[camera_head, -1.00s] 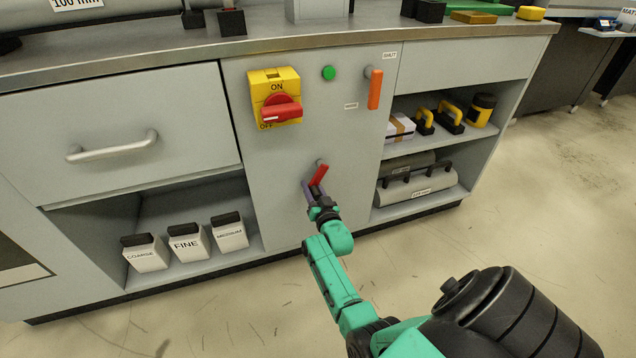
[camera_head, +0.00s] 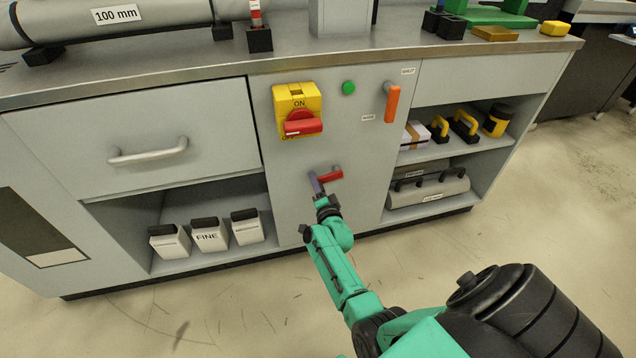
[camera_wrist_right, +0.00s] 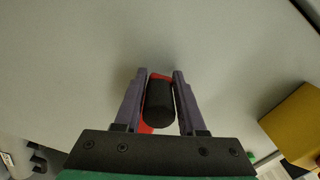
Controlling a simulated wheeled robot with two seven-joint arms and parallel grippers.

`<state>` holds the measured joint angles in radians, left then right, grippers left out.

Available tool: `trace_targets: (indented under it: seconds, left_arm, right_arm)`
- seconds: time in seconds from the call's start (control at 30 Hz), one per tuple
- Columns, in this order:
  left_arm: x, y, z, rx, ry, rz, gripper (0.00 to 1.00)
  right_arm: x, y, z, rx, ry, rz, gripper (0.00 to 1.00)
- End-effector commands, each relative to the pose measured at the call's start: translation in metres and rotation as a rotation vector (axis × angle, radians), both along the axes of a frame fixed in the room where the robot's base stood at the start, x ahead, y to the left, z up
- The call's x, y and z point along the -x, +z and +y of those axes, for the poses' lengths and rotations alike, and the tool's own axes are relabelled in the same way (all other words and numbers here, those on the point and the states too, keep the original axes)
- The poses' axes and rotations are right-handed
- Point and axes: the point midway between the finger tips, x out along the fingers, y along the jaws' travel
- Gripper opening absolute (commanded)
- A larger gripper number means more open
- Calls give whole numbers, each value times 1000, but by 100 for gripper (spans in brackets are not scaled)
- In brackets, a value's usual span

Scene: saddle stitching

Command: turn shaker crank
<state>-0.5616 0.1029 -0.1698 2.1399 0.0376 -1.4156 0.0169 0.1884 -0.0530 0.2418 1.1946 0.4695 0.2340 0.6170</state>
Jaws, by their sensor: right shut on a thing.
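The shaker crank (camera_head: 329,176) is a small red lever on the grey cabinet's front panel, below the yellow switch box. In the head view its red arm lies nearly level. In the right wrist view its black knob (camera_wrist_right: 159,101) sits between the two purple-grey fingers, with red showing behind it. My right gripper (camera_head: 316,184) reaches up to the crank from below and is shut on it; the fingers partly hide the crank in the head view. It also shows in the right wrist view (camera_wrist_right: 159,90). My left gripper is not in view.
A yellow switch box (camera_head: 297,101) with a red handle, a green button (camera_head: 348,88) and an orange lever (camera_head: 392,102) are above the crank. A drawer handle (camera_head: 148,152) sticks out at left. Open shelves flank the panel; the floor in front is clear.

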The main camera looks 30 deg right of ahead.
Motion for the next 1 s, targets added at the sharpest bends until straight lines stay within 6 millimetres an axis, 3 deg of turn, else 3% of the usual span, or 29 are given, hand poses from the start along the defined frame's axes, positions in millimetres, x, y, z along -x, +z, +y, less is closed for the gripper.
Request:
trace_targets:
  seconds: [0.03,0.33,0.8,0.83,0.87,0.9,1.0]
  left_arm:
    - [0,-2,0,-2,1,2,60]
    - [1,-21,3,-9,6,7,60]
    - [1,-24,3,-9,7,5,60]
    - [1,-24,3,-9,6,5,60]
    - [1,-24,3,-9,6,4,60]
    - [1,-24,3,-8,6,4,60]
    - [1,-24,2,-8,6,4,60]
  right_arm:
    - [-2,10,0,-14,0,-17,0]
    - [-3,17,-1,-108,-2,-55,0]
    - [-3,21,-3,-116,-5,-65,0]
    - [-3,21,-3,-116,-5,-65,43]
    - [-3,21,-3,-116,-5,-65,55]
    - [-3,21,-3,-117,-5,-65,64]
    - [-2,18,-3,-119,-5,-62,64]
